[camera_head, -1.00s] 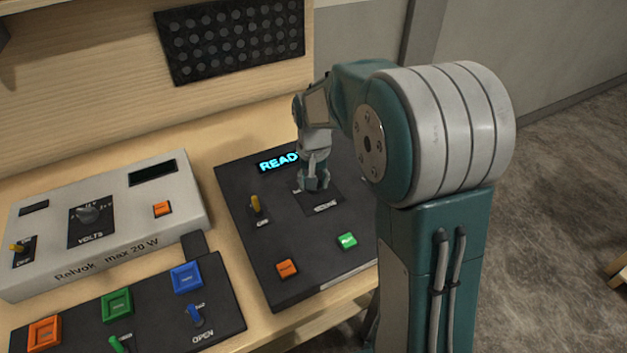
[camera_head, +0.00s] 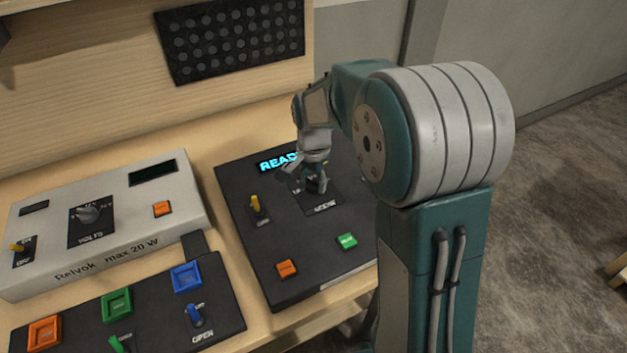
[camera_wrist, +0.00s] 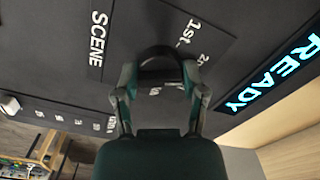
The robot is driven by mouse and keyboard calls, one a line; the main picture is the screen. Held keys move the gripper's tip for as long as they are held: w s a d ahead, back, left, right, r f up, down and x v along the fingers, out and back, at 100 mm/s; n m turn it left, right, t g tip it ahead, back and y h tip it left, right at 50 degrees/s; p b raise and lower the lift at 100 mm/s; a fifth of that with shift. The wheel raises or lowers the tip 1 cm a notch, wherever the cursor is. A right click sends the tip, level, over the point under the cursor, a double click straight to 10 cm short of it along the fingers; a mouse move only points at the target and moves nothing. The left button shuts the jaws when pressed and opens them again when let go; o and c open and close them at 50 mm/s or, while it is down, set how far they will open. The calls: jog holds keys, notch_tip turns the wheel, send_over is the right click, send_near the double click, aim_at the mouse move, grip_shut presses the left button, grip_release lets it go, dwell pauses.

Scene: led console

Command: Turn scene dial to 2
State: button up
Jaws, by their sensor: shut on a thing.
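The black console (camera_head: 250,190) lies on the bench, with a lit READY display that also shows in the wrist view (camera_wrist: 270,75). The dark scene dial (camera_wrist: 160,55) sits between my fingertips in the wrist view, beside a SCENE label and the printed marks 1st and 2. The way the dial points is hard to tell, as my fingers cover part of it. My gripper (camera_wrist: 158,85) is shut on the dial from above. In the head view my gripper (camera_head: 308,181) hides most of the dial.
A yellow toggle (camera_head: 255,205), an orange button (camera_head: 287,268) and a green button (camera_head: 347,241) are on the same console. A grey power supply (camera_head: 130,225) and a black panel with coloured buttons (camera_head: 235,315) stand to the left. My arm covers the console's right side.

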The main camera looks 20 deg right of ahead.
aim_at(311, 180)
jog(key=shift+s+f, duration=0.15)
jog(key=shift+f, duration=0.05)
jog(key=o, duration=1.1)
jog(key=shift+a, duration=0.1)
jog(key=shift+o, duration=0.2)
jog(key=shift+r, duration=0.1)
jog(key=shift+r, duration=0.15)
jog(key=shift+r, duration=0.35)
notch_tip(311, 180, up, 11)
jog(key=shift+w, duration=0.2)
jog(key=shift+a, duration=0.1)
